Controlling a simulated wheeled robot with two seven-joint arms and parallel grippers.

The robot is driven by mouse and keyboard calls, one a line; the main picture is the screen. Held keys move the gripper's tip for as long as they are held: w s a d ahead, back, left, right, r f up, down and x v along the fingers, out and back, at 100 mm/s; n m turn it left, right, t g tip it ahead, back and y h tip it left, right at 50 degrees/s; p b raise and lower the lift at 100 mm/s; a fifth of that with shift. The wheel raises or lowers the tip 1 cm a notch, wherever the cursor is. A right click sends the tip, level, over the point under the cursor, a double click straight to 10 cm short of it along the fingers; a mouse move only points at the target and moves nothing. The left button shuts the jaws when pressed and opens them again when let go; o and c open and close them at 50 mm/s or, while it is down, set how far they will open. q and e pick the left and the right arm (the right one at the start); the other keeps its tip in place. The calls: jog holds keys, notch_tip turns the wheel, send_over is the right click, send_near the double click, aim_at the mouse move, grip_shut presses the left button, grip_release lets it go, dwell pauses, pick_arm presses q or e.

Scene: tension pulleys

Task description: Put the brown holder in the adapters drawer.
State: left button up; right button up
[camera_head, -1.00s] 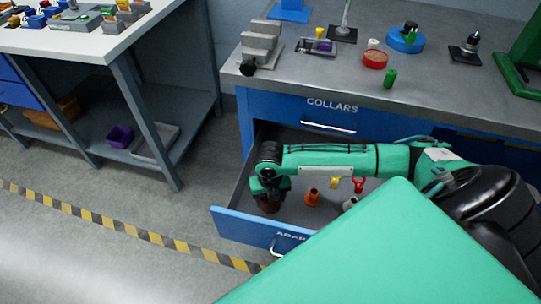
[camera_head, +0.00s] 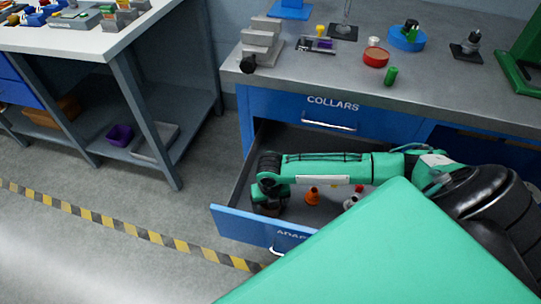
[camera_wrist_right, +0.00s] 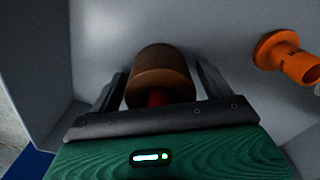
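The brown holder (camera_wrist_right: 160,72) is a round brown cylinder with a red part low on its near side. It is between the two fingers of my right gripper (camera_wrist_right: 162,88) in the right wrist view, with narrow gaps showing beside it. The fingers look open around it. In the head view my right gripper (camera_head: 268,199) points down inside the open adapters drawer (camera_head: 243,225), near its left front corner. The holder's brown side (camera_head: 266,210) shows dimly below it, at the drawer floor. My left gripper is not in view.
A grey part (camera_head: 350,202) is farther right. The closed collars drawer (camera_head: 333,113) and the workbench top (camera_head: 300,83) are above.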

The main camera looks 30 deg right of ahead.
jog(key=shift+r, duration=0.4)
notch_tip(320, 180, up, 12)
jog(key=shift+f+p, duration=0.25)
jog(key=shift+p, duration=0.65)
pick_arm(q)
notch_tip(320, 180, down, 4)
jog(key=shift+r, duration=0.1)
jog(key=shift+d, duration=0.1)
